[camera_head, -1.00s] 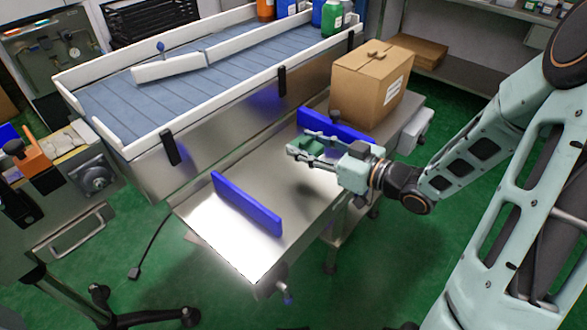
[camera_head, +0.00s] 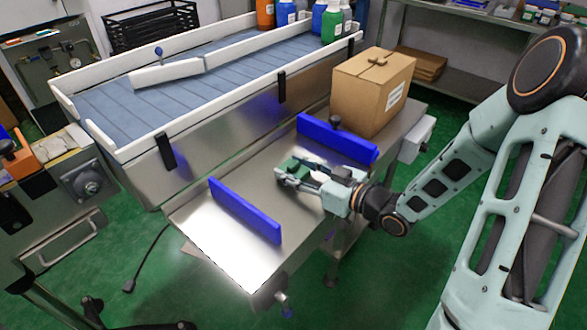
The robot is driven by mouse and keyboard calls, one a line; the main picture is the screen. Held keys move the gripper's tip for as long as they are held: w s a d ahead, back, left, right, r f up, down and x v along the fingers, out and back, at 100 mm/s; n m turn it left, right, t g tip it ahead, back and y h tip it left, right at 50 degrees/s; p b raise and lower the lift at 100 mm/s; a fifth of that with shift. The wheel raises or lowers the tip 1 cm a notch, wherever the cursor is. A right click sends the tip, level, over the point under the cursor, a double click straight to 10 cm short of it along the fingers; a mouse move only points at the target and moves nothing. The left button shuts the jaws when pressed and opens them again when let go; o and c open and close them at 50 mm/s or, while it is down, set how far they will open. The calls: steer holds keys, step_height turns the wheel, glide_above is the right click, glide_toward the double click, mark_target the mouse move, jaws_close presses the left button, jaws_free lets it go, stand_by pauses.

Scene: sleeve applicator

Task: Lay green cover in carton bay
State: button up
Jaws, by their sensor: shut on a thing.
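My gripper (camera_head: 287,171) is shut on the green cover (camera_head: 294,163), a small dark green piece. Only part of the cover shows, as the fingers hide the rest. Both are over the steel bench (camera_head: 238,185), between the short blue guide (camera_head: 245,211) at left and the long blue guide (camera_head: 337,138) at right. The gripper is low, close to the bench top. I cannot tell whether the cover touches the bench. No bay is marked out on the bench between the guides. A closed brown carton (camera_head: 362,99) stands behind the long blue guide.
A blue-slatted conveyor (camera_head: 130,105) with white side walls runs along the back of the bench. Several bottles (camera_head: 333,22) stand at its far right end. A black knob (camera_head: 336,121) sits by the long guide. The bench's front left part is clear.

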steer(key=o, duration=1.1)
steer(key=shift+o, duration=0.2)
steer(key=shift+d+r+p, duration=0.2)
steer(key=shift+p, duration=0.15)
steer(key=p+v, duration=0.3)
steer(key=v, duration=0.8)
steer(key=shift+s+d, duration=0.2)
steer(key=shift+s, duration=0.15)
